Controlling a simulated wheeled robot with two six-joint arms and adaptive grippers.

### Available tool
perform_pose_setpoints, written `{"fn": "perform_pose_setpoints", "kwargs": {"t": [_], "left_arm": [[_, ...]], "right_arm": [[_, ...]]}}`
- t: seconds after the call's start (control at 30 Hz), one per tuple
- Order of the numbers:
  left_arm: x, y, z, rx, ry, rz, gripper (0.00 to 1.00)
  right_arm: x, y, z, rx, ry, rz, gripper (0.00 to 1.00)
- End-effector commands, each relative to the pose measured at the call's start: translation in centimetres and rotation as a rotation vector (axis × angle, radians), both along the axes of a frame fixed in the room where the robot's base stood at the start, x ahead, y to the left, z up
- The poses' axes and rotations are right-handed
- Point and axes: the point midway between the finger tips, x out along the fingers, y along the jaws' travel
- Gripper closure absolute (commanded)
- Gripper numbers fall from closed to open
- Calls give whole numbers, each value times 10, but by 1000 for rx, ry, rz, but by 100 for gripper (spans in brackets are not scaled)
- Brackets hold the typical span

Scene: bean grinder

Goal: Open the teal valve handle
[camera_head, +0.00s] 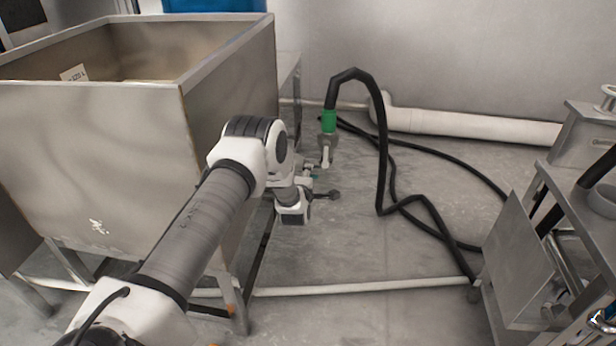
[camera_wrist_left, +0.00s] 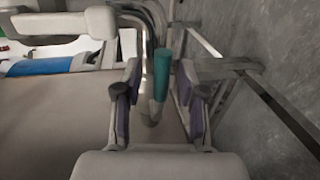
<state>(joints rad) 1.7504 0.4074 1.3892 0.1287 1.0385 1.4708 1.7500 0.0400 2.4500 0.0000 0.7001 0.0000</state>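The teal valve handle (camera_wrist_left: 161,75) stands upright in the left wrist view, beside a bent metal pipe (camera_wrist_left: 150,30). My left gripper (camera_wrist_left: 161,92) is open, with its two dark-padded fingers on either side of the handle. Gaps show between the fingers and the handle, so it is not gripped. In the head view, my left arm reaches past the steel tank's right side, and only a small teal bit of the handle (camera_head: 316,177) shows by the gripper. The arm and gripper hide most of the valve there. My right gripper is not in view.
A large open steel tank (camera_head: 90,150) stands at the left, close to my arm. A black hose (camera_head: 382,130) with a green fitting (camera_head: 329,121) rises beside the gripper and trails right. A steel machine (camera_head: 520,255) stands at the right.

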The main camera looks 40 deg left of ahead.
Motion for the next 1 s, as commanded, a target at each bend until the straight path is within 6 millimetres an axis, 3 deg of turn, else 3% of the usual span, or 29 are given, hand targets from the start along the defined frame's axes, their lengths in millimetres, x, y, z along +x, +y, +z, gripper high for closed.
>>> {"fn": "perform_pose_setpoints", "kwargs": {"t": [0.23,0.63,1.0], "left_arm": [[-13,-7,3,-1,2,0,60],[-93,-51,20,-2,1,0,60],[-103,-57,23,0,0,0,60]], "right_arm": [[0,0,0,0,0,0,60],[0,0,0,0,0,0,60],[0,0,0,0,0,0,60]]}}
